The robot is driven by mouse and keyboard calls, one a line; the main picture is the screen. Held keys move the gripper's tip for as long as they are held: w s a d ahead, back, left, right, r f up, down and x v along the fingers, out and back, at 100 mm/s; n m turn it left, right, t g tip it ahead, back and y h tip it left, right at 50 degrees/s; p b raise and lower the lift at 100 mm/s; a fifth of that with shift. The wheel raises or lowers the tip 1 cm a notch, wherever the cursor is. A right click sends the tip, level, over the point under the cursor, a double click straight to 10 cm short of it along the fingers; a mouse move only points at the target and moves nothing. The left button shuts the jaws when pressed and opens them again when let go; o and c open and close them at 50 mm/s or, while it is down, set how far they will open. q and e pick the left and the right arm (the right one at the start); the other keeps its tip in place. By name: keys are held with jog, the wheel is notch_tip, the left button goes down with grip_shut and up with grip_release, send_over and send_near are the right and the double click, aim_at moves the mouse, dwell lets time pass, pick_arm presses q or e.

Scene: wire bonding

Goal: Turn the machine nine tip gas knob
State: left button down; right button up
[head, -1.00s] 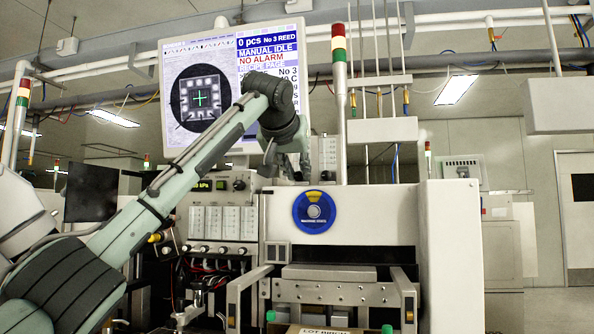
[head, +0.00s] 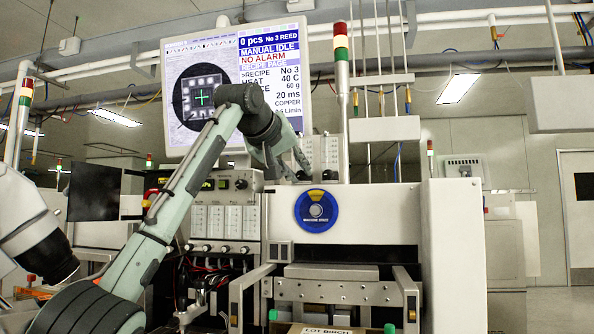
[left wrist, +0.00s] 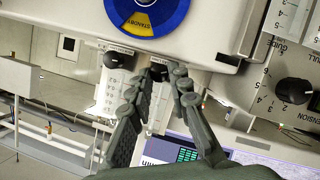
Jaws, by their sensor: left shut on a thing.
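My left gripper (head: 300,172) reaches the flowmeter panel (head: 322,152) on top of the white machine (head: 366,214), beside the tower light. In the left wrist view, its two fingers (left wrist: 160,74) close around a small black knob (left wrist: 158,70) at the base of one flowmeter. The fingers partly cover this knob, and its label cannot be read. A second black knob (left wrist: 117,60) sits beside it on a neighbouring flowmeter, apart from the fingers. My right gripper is in neither view.
A blue and yellow round dial (head: 316,210) is on the machine's front. The monitor (head: 202,100) stands behind my left arm. A tower light (head: 341,65) rises close to the panel. Another, larger black knob (left wrist: 293,90) is at the right of the wrist view.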

pick_arm(q)
jog(key=c, duration=1.4)
grip_release()
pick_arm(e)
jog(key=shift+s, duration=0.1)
